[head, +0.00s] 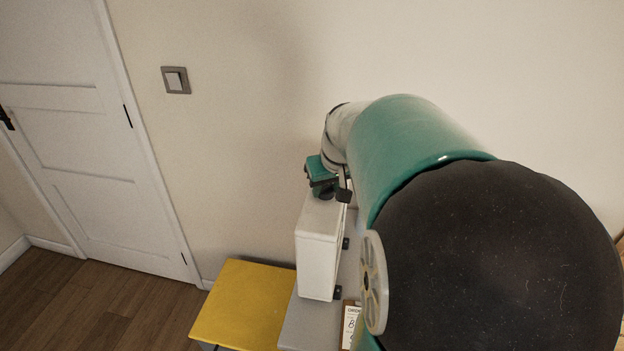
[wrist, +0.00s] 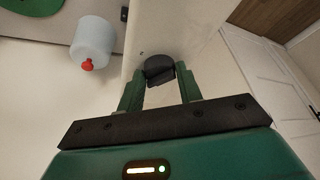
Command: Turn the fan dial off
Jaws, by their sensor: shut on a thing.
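The fan dial (wrist: 159,69) is a black knob on a pale beige panel. In the wrist view it sits between the two green fingers of my gripper (wrist: 161,82), which is shut on it from both sides. In the head view the end of my arm (head: 320,175) is at the top of a white box (head: 318,245). I cannot make out the dial clearly there. Any setting mark on the dial cannot be read.
In the wrist view a white bottle with a red cap (wrist: 92,42) is to the left, near a green object (wrist: 30,4). In the head view a yellow tabletop (head: 248,302) and a labelled card (head: 350,322) lie low. A wall switch (head: 175,80) and white door (head: 75,150) are left.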

